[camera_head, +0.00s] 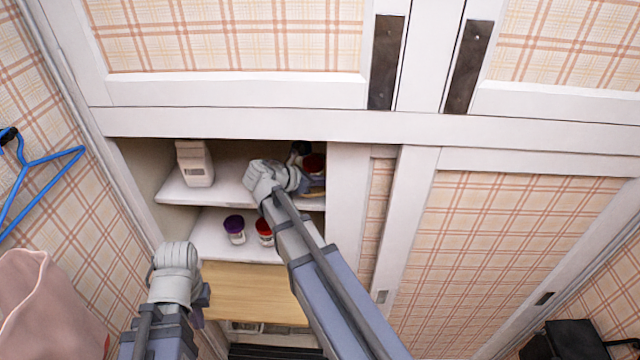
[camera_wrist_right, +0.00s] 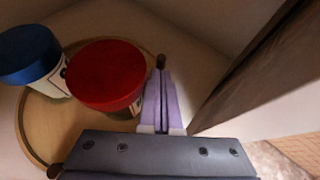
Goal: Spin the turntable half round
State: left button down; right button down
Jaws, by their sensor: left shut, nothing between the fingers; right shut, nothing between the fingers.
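The turntable (camera_wrist_right: 35,125) is a round wooden disc with a raised rim and small brown knobs. A red-lidded jar (camera_wrist_right: 105,78) and a blue-lidded jar (camera_wrist_right: 30,55) stand on it. In the head view, the red lid (camera_head: 314,163) shows at the right end of the upper shelf, partly behind my right arm. My right gripper (camera_wrist_right: 161,80) is shut and empty, with its purple fingers beside the red-lidded jar and close to a brown knob (camera_wrist_right: 160,62); I cannot tell if they touch. My left gripper (camera_head: 197,315) is shut and empty, low in front of the cabinet.
A pale carton (camera_head: 195,164) stands at the left of the upper shelf (camera_head: 225,195). A purple-lidded jar (camera_head: 234,230) and another red-lidded jar (camera_head: 264,232) are on the shelf below. A sliding door panel (camera_head: 347,200) bounds the opening on the right.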

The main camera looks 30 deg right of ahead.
jog(key=shift+s, duration=0.1)
jog(key=shift+s+d+n+t, duration=0.1)
jog(key=shift+d+n+t, duration=0.25)
jog(key=shift+n+t, duration=0.5)
jog(key=shift+w+d+n+t+y, duration=0.1)
jog(key=shift+w+n+t+y, duration=0.15)
jog(key=shift+n+t, duration=0.25)
